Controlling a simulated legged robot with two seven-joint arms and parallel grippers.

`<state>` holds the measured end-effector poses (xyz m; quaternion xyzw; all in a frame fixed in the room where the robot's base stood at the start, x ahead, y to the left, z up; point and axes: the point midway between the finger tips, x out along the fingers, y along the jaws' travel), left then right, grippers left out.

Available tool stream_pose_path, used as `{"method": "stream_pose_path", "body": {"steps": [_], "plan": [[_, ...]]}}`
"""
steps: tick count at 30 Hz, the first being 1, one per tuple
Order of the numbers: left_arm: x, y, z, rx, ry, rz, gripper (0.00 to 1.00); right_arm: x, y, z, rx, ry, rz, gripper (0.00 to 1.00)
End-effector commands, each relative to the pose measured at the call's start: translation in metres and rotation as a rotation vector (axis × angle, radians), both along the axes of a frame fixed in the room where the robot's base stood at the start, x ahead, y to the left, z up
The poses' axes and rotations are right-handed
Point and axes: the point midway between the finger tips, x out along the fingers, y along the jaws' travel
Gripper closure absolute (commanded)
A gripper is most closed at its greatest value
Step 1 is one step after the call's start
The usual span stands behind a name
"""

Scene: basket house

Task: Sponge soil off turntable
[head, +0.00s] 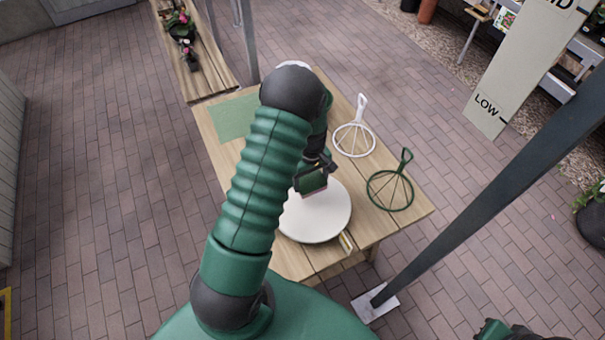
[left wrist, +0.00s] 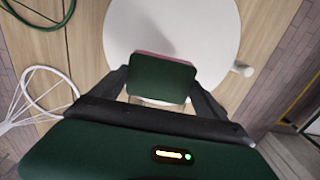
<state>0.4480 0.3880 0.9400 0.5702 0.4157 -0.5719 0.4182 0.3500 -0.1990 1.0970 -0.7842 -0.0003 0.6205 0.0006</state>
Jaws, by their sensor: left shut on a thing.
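The turntable is a round white disc (head: 318,222) on the wooden table; it also shows in the left wrist view (left wrist: 215,45). My left gripper (head: 318,170) is shut on a block-like sponge with a dark green top and a pinkish edge (left wrist: 158,78). The sponge is over the turntable's far part in the head view; I cannot tell whether it touches. A faint grey patch shows on the disc in the wrist view; I cannot tell soil from shadow. My left arm hides part of the disc and table. My right gripper is not clearly visible.
A white wire hoop (head: 336,148) and a green wire hoop (head: 370,197) lie right of the turntable. A green mat (head: 232,118) lies at the table's far left. A grey post (head: 470,193) stands to the right.

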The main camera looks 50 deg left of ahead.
Motion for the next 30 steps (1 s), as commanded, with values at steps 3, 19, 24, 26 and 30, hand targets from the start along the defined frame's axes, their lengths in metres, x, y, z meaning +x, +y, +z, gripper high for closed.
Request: {"method": "stream_pose_path", "body": {"steps": [3, 19, 24, 26, 30], "plan": [[0.001, 0.001, 0.014, 0.0, 0.0, 0.0, 0.53, 0.0, 0.0, 0.012, 0.0, 0.0, 0.0, 1.0], [0.001, 0.003, 0.03, -0.001, 0.0, -0.003, 0.53, 0.0, 0.0, 0.023, 0.0, 0.0, 0.0, 1.0], [0.001, 0.003, 0.03, -0.001, 0.0, -0.003, 0.53, 0.0, 0.0, 0.023, 0.0, 0.0, 0.0, 1.0], [0.001, 0.003, 0.03, -0.001, 0.0, -0.003, 0.53, 0.0, 0.0, 0.023, 0.0, 0.0, 0.0, 1.0], [0.001, 0.003, 0.03, -0.001, 0.0, -0.003, 0.53, 0.0, 0.0, 0.023, 0.0, 0.0, 0.0, 1.0]]}}
